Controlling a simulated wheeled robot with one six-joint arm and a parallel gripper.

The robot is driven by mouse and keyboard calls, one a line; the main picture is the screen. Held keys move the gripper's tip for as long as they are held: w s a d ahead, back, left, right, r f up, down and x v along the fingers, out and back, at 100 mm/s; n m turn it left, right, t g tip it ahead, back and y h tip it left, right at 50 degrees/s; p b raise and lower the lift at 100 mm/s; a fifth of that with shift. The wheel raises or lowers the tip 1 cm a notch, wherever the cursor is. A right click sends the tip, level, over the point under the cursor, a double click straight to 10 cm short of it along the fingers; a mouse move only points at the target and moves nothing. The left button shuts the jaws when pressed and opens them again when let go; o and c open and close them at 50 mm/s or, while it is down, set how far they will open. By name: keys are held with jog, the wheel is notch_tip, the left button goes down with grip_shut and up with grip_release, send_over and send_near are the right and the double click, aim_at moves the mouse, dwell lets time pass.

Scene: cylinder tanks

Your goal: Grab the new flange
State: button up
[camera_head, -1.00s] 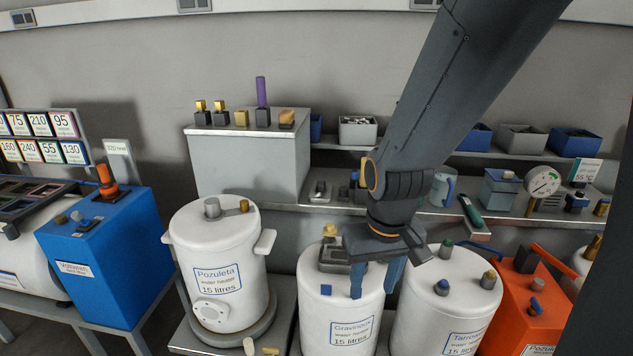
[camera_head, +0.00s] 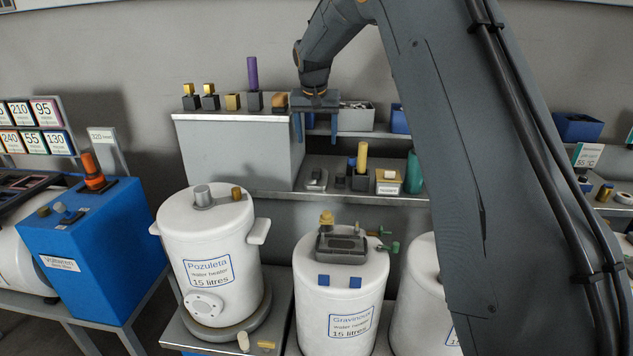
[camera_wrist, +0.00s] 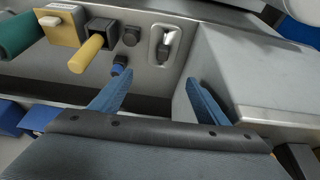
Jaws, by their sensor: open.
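My gripper (camera_head: 318,122) hangs in front of the right end of the grey cabinet, above the metal shelf. Its blue fingers are apart with nothing between them, as the wrist view (camera_wrist: 157,85) shows too. I cannot tell which object is the new flange. A small pale holder with a dark part (camera_head: 316,179) lies on the shelf below the gripper; in the wrist view (camera_wrist: 163,45) it is beyond the fingertips. A yellow cylinder (camera_head: 362,156) stands in a dark square holder to its right. A white round fitting (camera_head: 204,305) is on the front of the Pozuleta tank.
The grey cabinet (camera_head: 235,155) stands close to the gripper's left, with small blocks on top. A yellow box (camera_head: 388,182) and a green item (camera_head: 414,172) are further right on the shelf. The Gravinoox tank (camera_head: 340,300) carries a grey tray (camera_head: 341,246) on top.

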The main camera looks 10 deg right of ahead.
jog(key=w, duration=0.1)
jog(key=p, duration=0.3)
send_near(317, 170)
jog(key=x, duration=0.5)
jog(key=shift+p+x, duration=0.9)
jog(key=shift+x, duration=1.95)
jog(key=shift+c, duration=0.2)
jog(key=c, duration=0.7)
jog(key=shift+c, duration=1.4)
